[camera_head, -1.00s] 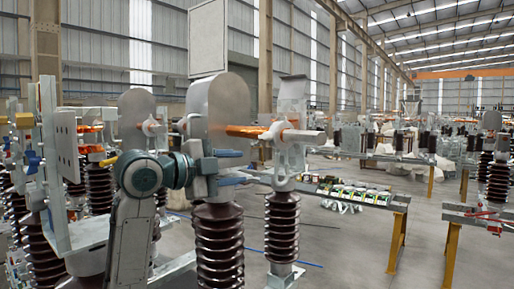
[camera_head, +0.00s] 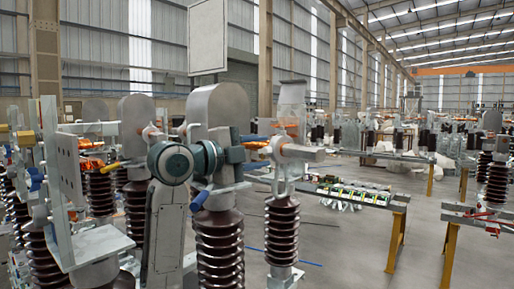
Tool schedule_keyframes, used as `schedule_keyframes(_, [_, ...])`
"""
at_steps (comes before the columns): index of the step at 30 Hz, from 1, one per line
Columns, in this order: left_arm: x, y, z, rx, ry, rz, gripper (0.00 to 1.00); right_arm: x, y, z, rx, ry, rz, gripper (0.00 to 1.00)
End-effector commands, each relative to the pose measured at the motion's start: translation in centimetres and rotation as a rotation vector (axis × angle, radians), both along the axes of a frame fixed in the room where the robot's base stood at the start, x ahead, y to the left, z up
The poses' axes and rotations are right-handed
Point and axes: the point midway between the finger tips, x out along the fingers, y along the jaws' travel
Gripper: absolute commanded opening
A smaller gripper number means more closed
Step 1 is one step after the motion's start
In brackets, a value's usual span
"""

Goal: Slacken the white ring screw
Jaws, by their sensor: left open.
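A pale ring-shaped fitting (camera_head: 279,148) shows at the head of the right isolator; I cannot tell for sure that it is the white ring screw. My right gripper is out of view.
Brown ribbed isolator columns stand in the middle (camera_head: 219,245) and on the right (camera_head: 282,232). A flat metal plate (camera_head: 67,165) stands upright at the left. A bench (camera_head: 395,203) with small parts is behind on the right. Open floor lies at the lower right.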

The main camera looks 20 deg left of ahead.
Motion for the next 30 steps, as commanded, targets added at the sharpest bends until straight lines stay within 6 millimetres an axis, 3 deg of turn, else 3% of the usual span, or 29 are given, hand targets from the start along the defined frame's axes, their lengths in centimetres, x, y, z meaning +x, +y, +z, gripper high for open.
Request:
schedule_keyframes(5, [0.0, 0.0, -0.05, 0.0, 0.0, 0.0, 0.4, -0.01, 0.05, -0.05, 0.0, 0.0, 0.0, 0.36])
schedule_keyframes(11, [-0.03, 0.0, -0.04, 0.0, 0.0, 0.0, 0.01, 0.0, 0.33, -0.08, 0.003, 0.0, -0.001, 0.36])
schedule_keyframes(23, [-0.03, -0.03, -0.11, -0.044, 0.032, -0.001, 0.0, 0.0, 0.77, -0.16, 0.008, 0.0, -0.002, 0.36])
schedule_keyframes(30, [-0.04, -0.06, -0.22, -0.172, 0.121, -0.001, 0.0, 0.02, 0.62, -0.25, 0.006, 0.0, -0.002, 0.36])
